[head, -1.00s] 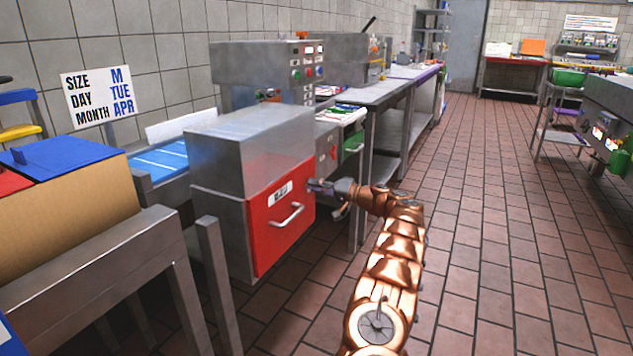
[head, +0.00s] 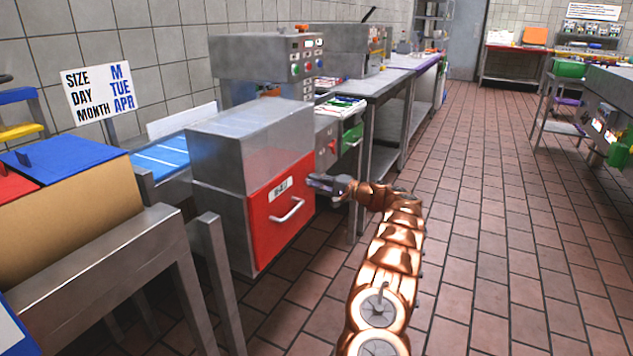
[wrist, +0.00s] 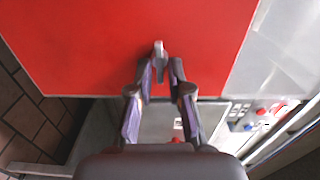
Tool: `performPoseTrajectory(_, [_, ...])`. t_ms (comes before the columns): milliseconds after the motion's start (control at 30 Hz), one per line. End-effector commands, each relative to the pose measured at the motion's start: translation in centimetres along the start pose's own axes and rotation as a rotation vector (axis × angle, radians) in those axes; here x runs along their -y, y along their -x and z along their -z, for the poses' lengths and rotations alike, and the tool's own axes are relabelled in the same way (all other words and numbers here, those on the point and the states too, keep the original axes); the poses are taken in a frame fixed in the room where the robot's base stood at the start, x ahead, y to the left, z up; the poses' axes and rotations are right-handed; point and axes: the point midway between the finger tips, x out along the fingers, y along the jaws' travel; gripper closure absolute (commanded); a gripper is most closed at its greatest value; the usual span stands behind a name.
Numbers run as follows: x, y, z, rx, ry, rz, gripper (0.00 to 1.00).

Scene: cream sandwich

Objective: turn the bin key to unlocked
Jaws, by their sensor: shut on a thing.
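The red bin front (head: 281,222) has a white label, a silver handle and a key near its upper right corner. My gripper (head: 312,181) is at that corner and hides the key in the head view. In the wrist view, the small grey key (wrist: 159,50) stands out from the red panel (wrist: 95,45). The fingers of my gripper (wrist: 161,72) are shut on the key, one on each side. I cannot tell the key's lock position from these frames.
A grey metal housing (head: 250,140) sits over the bin. A machine with a red button (head: 333,146) and a green drawer (head: 352,136) stand just behind my gripper. A steel table (head: 90,262) is at the left. The tiled floor (head: 480,230) on the right is open.

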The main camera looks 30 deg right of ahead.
Motion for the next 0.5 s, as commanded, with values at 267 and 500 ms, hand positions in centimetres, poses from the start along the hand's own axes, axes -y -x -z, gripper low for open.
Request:
performPoseTrajectory(267, [-0.03,0.03,0.04,-0.001,0.001,0.000,0.79])
performPoseTrajectory(500, [-0.01,0.02,0.02,-0.001,0.001,0.000,0.68])
